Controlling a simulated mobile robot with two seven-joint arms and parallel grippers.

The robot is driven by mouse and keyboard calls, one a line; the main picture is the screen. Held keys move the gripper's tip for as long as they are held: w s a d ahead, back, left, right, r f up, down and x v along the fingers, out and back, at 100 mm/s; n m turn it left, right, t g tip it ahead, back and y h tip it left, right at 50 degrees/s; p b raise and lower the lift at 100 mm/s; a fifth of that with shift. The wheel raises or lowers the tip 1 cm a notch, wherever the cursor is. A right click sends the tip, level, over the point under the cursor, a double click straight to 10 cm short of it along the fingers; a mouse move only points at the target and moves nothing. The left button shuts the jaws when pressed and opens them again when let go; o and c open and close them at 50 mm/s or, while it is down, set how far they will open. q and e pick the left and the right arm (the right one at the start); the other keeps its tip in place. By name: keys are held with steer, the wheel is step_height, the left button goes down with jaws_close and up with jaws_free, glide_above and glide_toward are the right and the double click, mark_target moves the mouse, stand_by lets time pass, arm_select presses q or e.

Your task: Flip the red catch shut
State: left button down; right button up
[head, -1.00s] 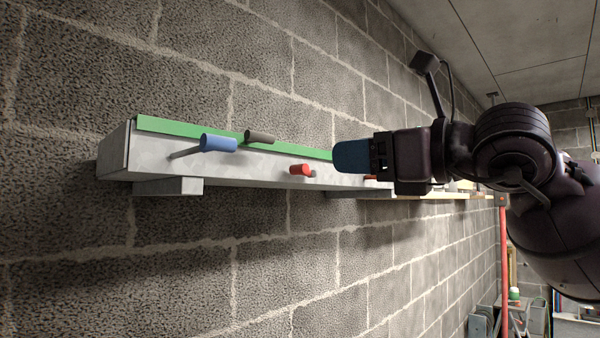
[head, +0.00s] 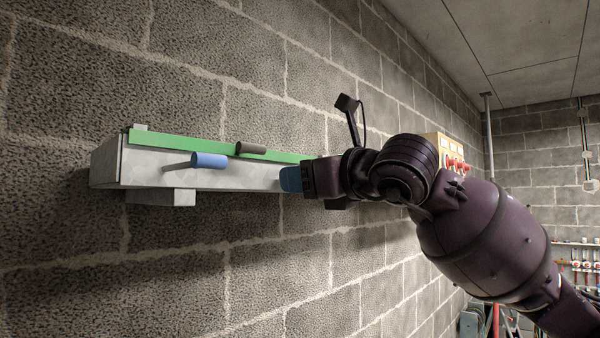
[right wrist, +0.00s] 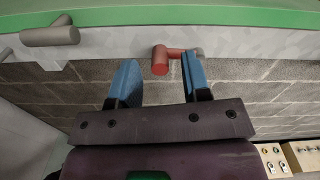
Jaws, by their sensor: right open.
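The red catch (right wrist: 160,60) shows in the right wrist view as a short red cylinder on a side stem, by the grey box's edge. My right gripper (right wrist: 160,62) is open, its blue fingers spread to either side of the catch in the picture. I see no finger closed on it, and cannot tell whether one touches it. In the head view the right gripper (head: 289,179) is at the right part of the box (head: 140,168) and hides the red catch. My left gripper is not in view.
A blue handle (head: 209,160) and a dark grey handle (head: 251,148) stick out from the box left of my gripper. A green strip (head: 200,143) runs along its top. A block wall (head: 90,260) is behind. A panel with red knobs (head: 450,155) hangs farther right.

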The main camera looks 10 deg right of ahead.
steer(key=shift+w+a, duration=0.25)
steer(key=shift+w, duration=0.1)
jaws_close()
